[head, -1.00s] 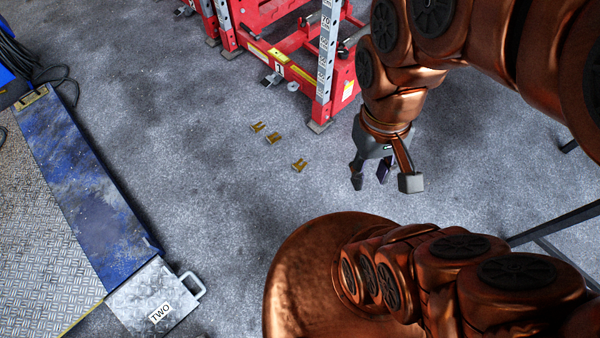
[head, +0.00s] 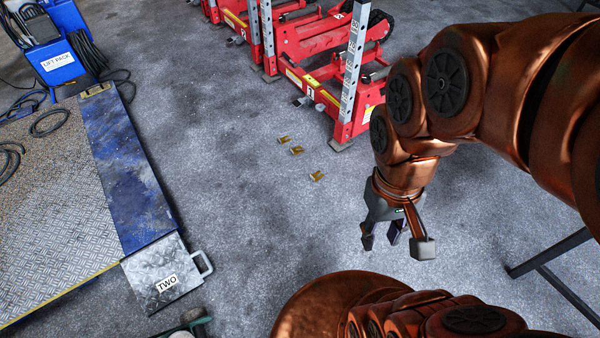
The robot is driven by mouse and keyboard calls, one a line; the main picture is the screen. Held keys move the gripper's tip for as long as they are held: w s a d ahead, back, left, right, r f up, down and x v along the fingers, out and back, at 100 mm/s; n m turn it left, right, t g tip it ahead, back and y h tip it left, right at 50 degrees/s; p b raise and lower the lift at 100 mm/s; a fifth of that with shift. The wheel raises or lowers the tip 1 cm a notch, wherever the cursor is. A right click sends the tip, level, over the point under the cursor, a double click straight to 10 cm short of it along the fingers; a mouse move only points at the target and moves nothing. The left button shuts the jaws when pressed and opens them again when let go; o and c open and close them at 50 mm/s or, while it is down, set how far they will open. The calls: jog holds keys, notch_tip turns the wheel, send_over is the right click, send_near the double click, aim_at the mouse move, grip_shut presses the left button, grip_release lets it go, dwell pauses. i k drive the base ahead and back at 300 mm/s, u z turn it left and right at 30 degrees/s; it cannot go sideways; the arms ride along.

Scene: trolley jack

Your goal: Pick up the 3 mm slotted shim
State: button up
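Three small brass-coloured shims lie flat on the grey floor in a slanting row in the head view: a far shim (head: 284,140), a middle shim (head: 297,151) and a near shim (head: 317,176). They are too small to read any marking, so I cannot tell which is the 3 mm one. My gripper (head: 396,244) hangs fingers down, to the right of and below the shims in the picture. Its fingers are spread apart with nothing held between them. It is clear of the shims.
Red jack stands (head: 330,75) with upright scales stand just behind the shims. A blue ramp (head: 130,185) with a plate labelled TWO (head: 165,275) lies at left. A blue lift pack (head: 55,60) with hoses is at upper left. A dark metal frame (head: 555,250) is at right.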

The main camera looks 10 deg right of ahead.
aim_at(314, 178)
jog(key=u, duration=0.75)
jog(key=i, duration=1.45)
jog(key=z, duration=0.6)
jog(key=i, duration=0.35)
jog(key=z, duration=0.35)
